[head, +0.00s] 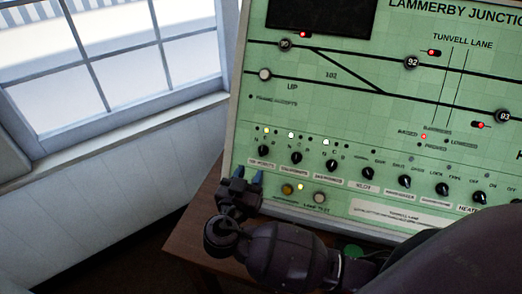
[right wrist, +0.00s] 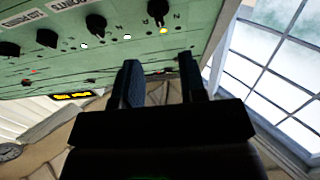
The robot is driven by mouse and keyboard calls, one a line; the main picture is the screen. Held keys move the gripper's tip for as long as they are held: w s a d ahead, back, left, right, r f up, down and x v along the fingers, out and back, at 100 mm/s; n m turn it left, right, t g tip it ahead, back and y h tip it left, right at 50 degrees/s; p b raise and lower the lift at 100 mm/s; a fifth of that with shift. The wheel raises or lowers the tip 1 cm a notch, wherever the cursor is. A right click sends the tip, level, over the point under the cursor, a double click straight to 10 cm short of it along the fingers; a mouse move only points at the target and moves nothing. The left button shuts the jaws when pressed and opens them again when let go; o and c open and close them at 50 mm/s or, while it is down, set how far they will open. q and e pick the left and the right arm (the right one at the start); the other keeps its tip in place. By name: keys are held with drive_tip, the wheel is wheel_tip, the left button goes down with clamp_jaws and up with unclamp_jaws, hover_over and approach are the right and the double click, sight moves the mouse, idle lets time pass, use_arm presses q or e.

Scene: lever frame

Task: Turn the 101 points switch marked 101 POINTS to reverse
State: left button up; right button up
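The green panel (head: 300,100) carries a row of black rotary knobs with white labels under them. The leftmost knob (head: 263,150) sits above a label too small to read surely; I take it as the 101 points switch. A yellow lamp (head: 266,130) is lit above it. The same knob shows in the right wrist view (right wrist: 157,10), with the lit lamp beside it. Its exact pointer direction is unclear. My right gripper (head: 248,174) is open and empty, just below and left of this knob, apart from it. Its fingers also show in the right wrist view (right wrist: 161,75). My left gripper is out of view.
More knobs (head: 296,157) continue to the right in the row. Round buttons (head: 288,190) sit below them. The panel stands on a brown wooden table (head: 195,235). A window (head: 110,70) and white wall are at the left. My dark arm covers the lower right.

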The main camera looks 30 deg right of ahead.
sight(262, 149)
drive_tip(key=x, duration=0.8)
drive_tip(key=shift+w+d, duration=0.25)
drive_tip(key=shift+w, duration=0.05)
drive_tip(key=c, duration=0.6)
